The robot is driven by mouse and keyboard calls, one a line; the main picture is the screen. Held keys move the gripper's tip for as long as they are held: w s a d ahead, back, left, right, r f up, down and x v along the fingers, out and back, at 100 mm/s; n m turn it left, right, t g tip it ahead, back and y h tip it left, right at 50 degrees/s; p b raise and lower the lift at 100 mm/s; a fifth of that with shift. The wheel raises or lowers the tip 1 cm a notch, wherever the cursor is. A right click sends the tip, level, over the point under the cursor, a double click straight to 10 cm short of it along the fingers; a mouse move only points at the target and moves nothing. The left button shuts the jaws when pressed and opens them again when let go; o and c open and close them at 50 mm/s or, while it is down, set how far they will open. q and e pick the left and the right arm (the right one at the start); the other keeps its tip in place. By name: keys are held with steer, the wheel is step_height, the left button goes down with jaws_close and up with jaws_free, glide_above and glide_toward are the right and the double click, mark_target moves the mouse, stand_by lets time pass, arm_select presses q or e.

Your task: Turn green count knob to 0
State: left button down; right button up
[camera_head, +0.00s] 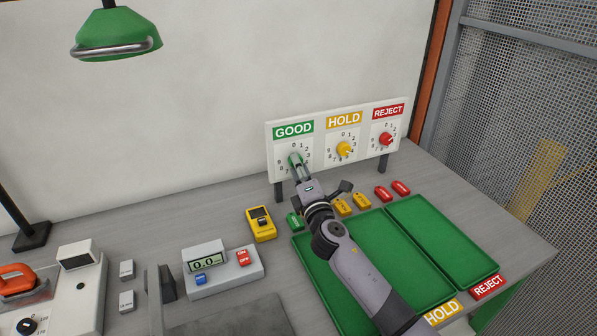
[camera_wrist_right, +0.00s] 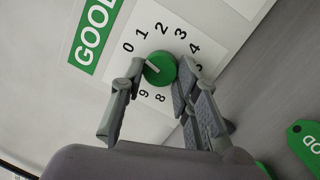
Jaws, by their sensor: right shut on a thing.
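The green knob (camera_head: 294,158) is on the GOOD dial at the left of the white count board (camera_head: 318,132). In the right wrist view the green knob (camera_wrist_right: 160,66) sits between the fingertips of my right gripper (camera_wrist_right: 160,74). My right gripper (camera_head: 298,167) is shut on it, one finger on each side. The knob's white mark points up and left, roughly toward the 0 on the dial (camera_wrist_right: 128,47). A finger covers part of the dial's numbers. My left gripper is not in view.
Beside it on the board are the yellow HOLD knob (camera_head: 344,149) and the red REJECT knob (camera_head: 386,139). Below lie green trays (camera_head: 437,247), coloured tags (camera_head: 383,193), a yellow meter (camera_head: 261,223) and a scale (camera_head: 222,271). A green lamp (camera_head: 115,32) hangs at upper left.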

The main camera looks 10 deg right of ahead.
steer(key=shift+f+n, duration=0.2)
steer(key=shift+n, duration=0.9)
steer(key=o, duration=1.2)
steer(key=shift+r, duration=0.1)
steer(key=shift+s+d, duration=0.1)
steer(key=s, duration=0.4)
steer(key=s+f, duration=0.1)
steer(key=s, duration=0.2)
steer(key=s+d, duration=0.1)
steer(key=s, duration=0.3)
steer(key=shift+s+d+f, duration=0.1)
steer(key=shift+s+f, duration=0.25)
steer(key=shift+f, duration=0.05)
